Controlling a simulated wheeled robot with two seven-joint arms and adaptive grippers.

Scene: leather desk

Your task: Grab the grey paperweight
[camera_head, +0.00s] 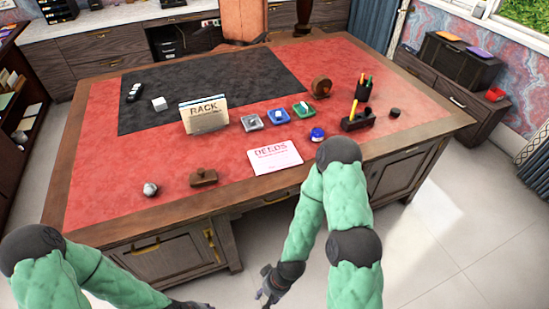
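A small round grey object (150,189), which looks like the grey paperweight, sits on the red leather near the desk's front left edge. My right gripper (263,283) hangs in front of the desk, below its top. Its fingers look spread, with nothing seen between them. My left gripper (190,304) shows only in part at the bottom edge, and its fingers are cut off. Both grippers are well apart from the grey object.
A brown wooden block (203,177) lies right of the grey object. The leather left of the grey object is clear.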

